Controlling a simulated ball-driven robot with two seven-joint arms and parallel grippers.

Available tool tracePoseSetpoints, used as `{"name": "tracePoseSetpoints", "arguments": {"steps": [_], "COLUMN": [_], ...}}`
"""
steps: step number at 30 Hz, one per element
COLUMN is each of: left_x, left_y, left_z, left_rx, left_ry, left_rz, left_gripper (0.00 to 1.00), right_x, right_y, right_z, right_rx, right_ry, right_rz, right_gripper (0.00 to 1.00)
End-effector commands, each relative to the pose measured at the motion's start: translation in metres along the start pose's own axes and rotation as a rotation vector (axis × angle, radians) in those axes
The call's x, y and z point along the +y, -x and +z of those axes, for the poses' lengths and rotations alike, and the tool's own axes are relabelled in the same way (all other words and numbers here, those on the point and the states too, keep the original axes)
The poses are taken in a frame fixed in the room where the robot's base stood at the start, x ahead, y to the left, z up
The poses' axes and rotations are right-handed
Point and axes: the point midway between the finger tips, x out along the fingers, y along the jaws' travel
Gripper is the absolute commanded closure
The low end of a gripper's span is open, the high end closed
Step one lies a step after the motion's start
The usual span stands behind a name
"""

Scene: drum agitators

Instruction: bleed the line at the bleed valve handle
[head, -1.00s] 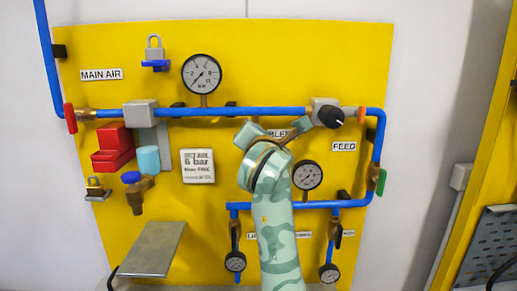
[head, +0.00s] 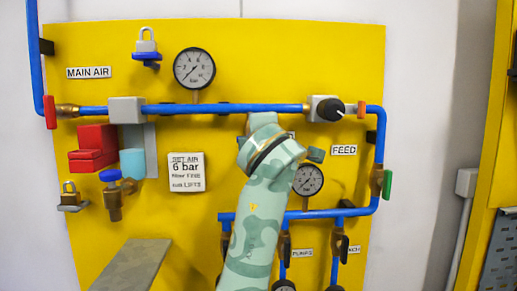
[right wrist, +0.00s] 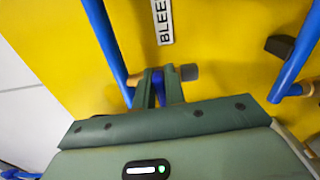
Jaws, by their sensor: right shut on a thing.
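The right wrist view shows my right gripper (right wrist: 157,90) with its two fingers shut on a narrow blue piece, the bleed valve handle (right wrist: 159,86). A sign that starts with BLEE (right wrist: 164,22) is on the yellow panel just above it. A blue pipe (right wrist: 108,45) passes to the left of the fingers. In the head view my right arm rises from the bottom in front of the panel and hides the handle and the fingers. My left gripper is not in view.
The yellow panel (head: 240,75) carries a top gauge (head: 194,68), a feed gauge (head: 308,180), a green handle (head: 387,184), a red handle (head: 50,112) and a black knob (head: 331,109). A grey shelf (head: 132,268) juts out at the lower left. Blue pipes run close around my arm.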

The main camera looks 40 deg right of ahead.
Motion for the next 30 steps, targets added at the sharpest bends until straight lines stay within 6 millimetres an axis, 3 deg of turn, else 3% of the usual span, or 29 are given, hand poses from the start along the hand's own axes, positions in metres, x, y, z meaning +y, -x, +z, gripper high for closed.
{"name": "tracePoseSetpoints", "arguments": {"steps": [6, 22, 23, 25, 30], "left_x": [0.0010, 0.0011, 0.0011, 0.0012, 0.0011], "left_y": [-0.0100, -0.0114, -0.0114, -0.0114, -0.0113], "left_z": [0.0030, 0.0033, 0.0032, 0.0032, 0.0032], "left_rx": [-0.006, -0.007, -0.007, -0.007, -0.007], "left_ry": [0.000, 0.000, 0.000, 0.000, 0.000], "left_rz": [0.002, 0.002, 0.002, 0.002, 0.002], "left_gripper": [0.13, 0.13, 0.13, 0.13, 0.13], "right_x": [-0.0053, -0.0043, -0.0044, -0.0042, -0.0032], "right_y": [-0.0011, -0.0008, -0.0008, -0.0008, -0.0005], "right_z": [-0.0010, -0.0005, -0.0005, -0.0005, -0.0003], "right_rx": [0.001, 0.001, 0.001, 0.001, 0.000], "right_ry": [-0.067, -0.092, -0.092, -0.091, -0.091], "right_rz": [-0.007, -0.007, -0.007, -0.007, -0.004], "right_gripper": [1.00, 1.00, 0.83, 0.66, 0.66]}}
